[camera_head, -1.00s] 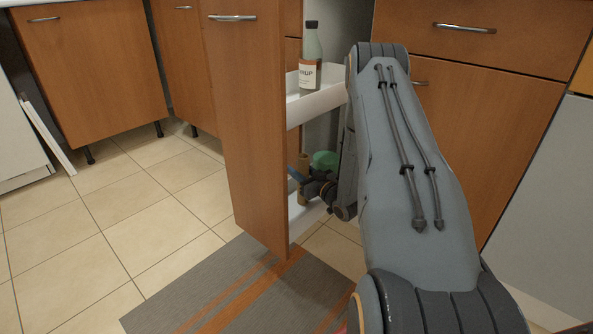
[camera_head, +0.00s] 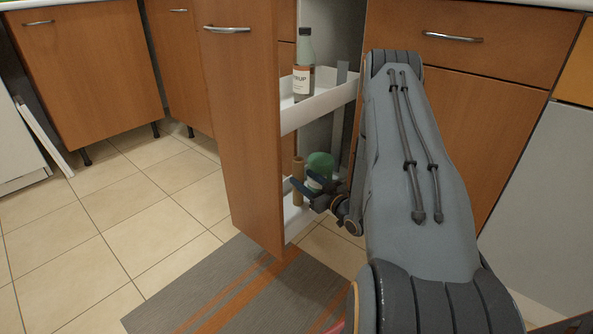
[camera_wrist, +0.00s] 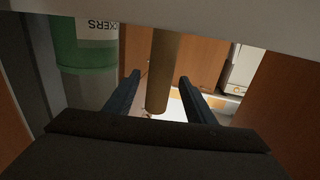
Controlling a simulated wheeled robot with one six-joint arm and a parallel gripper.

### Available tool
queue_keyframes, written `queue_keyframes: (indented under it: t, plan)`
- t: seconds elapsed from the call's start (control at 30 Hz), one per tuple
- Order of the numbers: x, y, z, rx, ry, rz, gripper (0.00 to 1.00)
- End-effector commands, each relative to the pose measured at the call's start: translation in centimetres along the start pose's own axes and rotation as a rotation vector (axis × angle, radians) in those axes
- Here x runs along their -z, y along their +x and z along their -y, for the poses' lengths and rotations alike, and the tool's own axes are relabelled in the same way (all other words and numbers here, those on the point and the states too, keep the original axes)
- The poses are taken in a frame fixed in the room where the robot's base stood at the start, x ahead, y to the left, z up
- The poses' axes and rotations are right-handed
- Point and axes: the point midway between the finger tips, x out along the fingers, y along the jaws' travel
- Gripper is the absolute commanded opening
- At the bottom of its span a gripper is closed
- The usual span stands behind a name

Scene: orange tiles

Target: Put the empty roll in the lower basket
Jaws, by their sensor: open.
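The empty roll (camera_head: 298,181) is a brown cardboard tube. It stands upright in the white lower basket (camera_head: 301,219) of the pulled-out cabinet unit, beside its wooden front. My gripper (camera_head: 304,187) is open at the roll, low over this basket. In the wrist view, which is upside down, the roll (camera_wrist: 163,65) shows in the gap between the two dark fingers of my gripper (camera_wrist: 159,80), with visible space on both sides. The roll's foot is hidden there behind the pale basket wall (camera_wrist: 210,22).
A green-lidded jar (camera_head: 320,163) stands close beside the roll in the lower basket; it also shows in the wrist view (camera_wrist: 85,55). A syrup bottle (camera_head: 304,70) stands in the upper basket (camera_head: 318,104) above. The wooden front (camera_head: 243,130) bounds the left side.

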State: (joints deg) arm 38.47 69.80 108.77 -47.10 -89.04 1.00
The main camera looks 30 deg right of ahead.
Motion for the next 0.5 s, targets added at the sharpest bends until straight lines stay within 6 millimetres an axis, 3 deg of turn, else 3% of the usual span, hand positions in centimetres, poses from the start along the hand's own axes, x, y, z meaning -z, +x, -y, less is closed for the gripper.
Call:
queue_keyframes:
  t: [0.2, 0.5]
  plan:
    - [0.1, -3.6, -0.1, -0.003, 0.002, 0.002, 0.5]
    - [-0.1, -4.8, 0.1, -0.001, 0.001, 0.0, 0.5]
